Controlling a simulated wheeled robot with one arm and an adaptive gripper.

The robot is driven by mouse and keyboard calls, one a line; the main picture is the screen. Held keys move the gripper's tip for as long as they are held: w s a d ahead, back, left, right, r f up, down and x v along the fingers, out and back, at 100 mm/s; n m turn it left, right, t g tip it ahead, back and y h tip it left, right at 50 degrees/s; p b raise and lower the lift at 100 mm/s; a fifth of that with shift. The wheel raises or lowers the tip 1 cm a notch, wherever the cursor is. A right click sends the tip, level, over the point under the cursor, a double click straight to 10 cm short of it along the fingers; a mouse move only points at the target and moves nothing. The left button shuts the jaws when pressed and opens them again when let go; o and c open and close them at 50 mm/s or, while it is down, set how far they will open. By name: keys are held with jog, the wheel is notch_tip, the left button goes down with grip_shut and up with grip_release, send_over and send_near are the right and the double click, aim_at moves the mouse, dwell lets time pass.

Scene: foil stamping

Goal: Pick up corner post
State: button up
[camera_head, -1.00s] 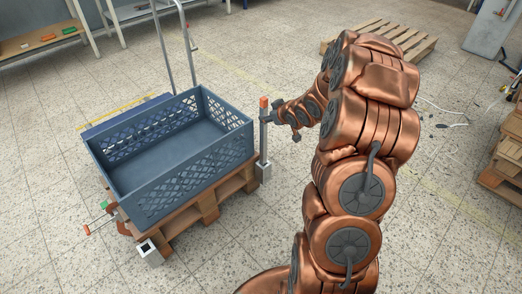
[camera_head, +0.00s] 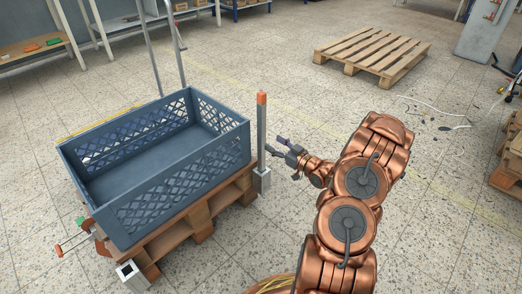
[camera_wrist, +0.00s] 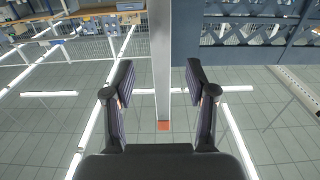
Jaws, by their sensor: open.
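The corner post (camera_head: 261,135) is a slim grey upright with an orange top, standing in a pale block at the near right corner of the pallet, beside the blue crate. My gripper (camera_head: 284,153) is just right of the post, at about its middle height, with its fingers pointing towards it. In the wrist view my open gripper (camera_wrist: 157,75) has a finger on each side of the post (camera_wrist: 160,50), with gaps on both sides. The post's orange end shows low in that view. Whether the post is fully between the fingertips is hard to tell.
The blue crate (camera_head: 172,200) sits on a wooden pallet (camera_head: 200,222) close left of the post. An empty square socket (camera_head: 132,274) is at the pallet's near left corner. Another wooden pallet (camera_head: 372,52) lies behind on open tiled floor.

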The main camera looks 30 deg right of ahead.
aim_at(264, 140)
jog(key=shift+b+x, duration=0.3)
jog(key=shift+x, duration=0.8)
jog(key=shift+w+a+f+b, duration=0.2)
jog(key=shift+w+b, duration=0.25)
jog(key=shift+w, duration=0.25)
jog(key=shift+w+a+f+b, duration=0.2)
jog(key=shift+w+b, duration=0.2)
jog(key=shift+w, duration=0.25)
jog(key=shift+w+a+f+b, duration=0.2)
jog(key=shift+w+b, duration=0.25)
jog(key=shift+w, duration=0.75)
jog(key=shift+r, duration=0.1)
grip_shut()
